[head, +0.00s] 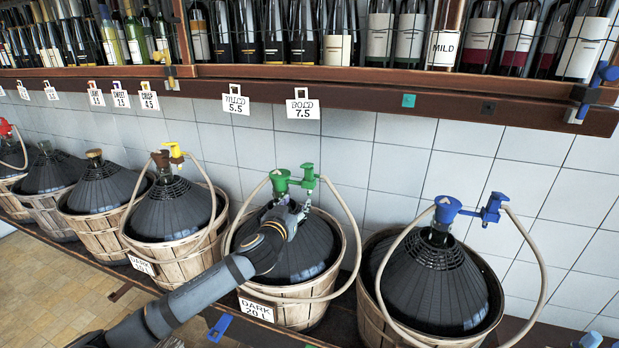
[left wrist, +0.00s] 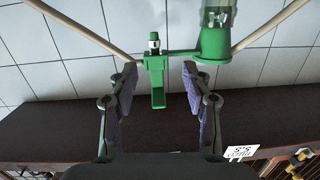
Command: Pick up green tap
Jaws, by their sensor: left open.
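The green tap (head: 280,180) sits on the neck of a dark, ribbed demijohn (head: 303,254) in a wooden basket (head: 310,316), with a beige hose looping from it. In the left wrist view, the green tap (left wrist: 156,82) has a round body at upper right and a narrow bar with a flat tab. My left gripper (head: 294,207) is just in front of and below the tap. Its open fingers (left wrist: 159,76) stand on both sides of the tab, with gaps showing on each side. My right gripper is not in view.
A demijohn with a blue tap (head: 447,209) stands to the right and one with a yellow tap (head: 173,153) to the left, both in baskets with hoses. A shelf of bottles (head: 400,84) with hanging price tags (head: 303,104) runs above. A tiled wall (head: 390,155) is behind.

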